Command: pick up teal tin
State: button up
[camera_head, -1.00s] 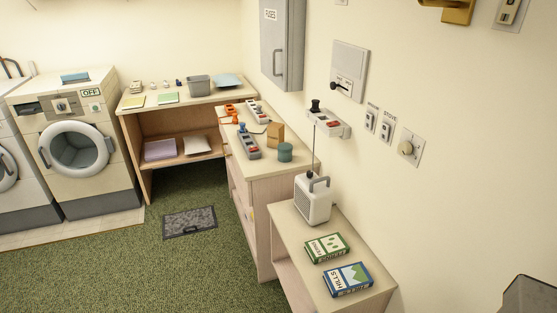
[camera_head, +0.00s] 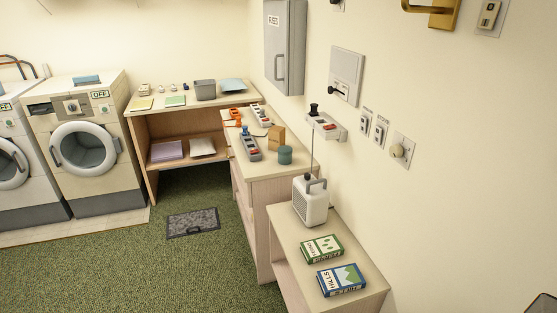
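The teal tin (camera_head: 285,155) is a small round can. It stands upright on the top of the long wooden cabinet (camera_head: 284,171), near its front right end, beside a tan box (camera_head: 276,137). A grey device with red and blue parts (camera_head: 251,146) lies to its left. Nothing covers the tin in this view. My gripper is not clearly in view; only a dark shape shows at the bottom right corner, and I cannot tell what it is.
A lower shelf unit (camera_head: 287,231) in front holds a white radio (camera_head: 310,201) with an upright antenna and two boxed items (camera_head: 341,280). A wall switch box (camera_head: 325,126) juts out nearby. The green carpet (camera_head: 180,275) is open, with a grey mat (camera_head: 192,223).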

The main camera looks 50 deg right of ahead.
aim_at(284, 152)
jog(key=z, duration=0.1)
jog(key=i, duration=0.95)
jog(key=u, duration=0.05)
